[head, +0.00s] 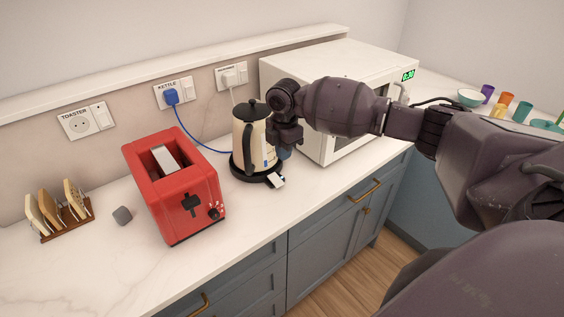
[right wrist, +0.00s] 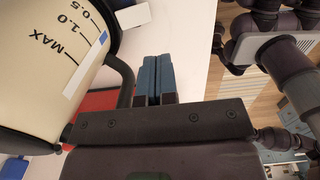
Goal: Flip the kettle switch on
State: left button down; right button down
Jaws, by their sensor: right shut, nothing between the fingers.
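The cream and black kettle (head: 240,135) stands upright on its dark base on the counter. A small white tab (head: 276,181) sticks out at the front of that base. On the wall, the socket plate labelled KETTLE (head: 162,104) holds a blue plug (head: 171,97), with a rocker switch (head: 187,89) on its right half; its position is too small to tell. My right gripper (head: 284,153) is shut and empty, close to the kettle's right side, above the tab. In the right wrist view its blue fingertips (right wrist: 157,66) are together, beside the kettle (right wrist: 55,70). My left gripper is not in view.
A red toaster (head: 180,200) stands left of the kettle, and a white microwave (head: 330,62) behind my right arm. TOASTER plate (head: 87,120) and another socket (head: 231,76) flank the KETTLE plate.

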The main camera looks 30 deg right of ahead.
jog(key=shift+s+r, duration=0.25)
jog(key=shift+r, duration=0.7)
jog(key=shift+s+r, duration=0.2)
jog(key=shift+r, duration=0.7)
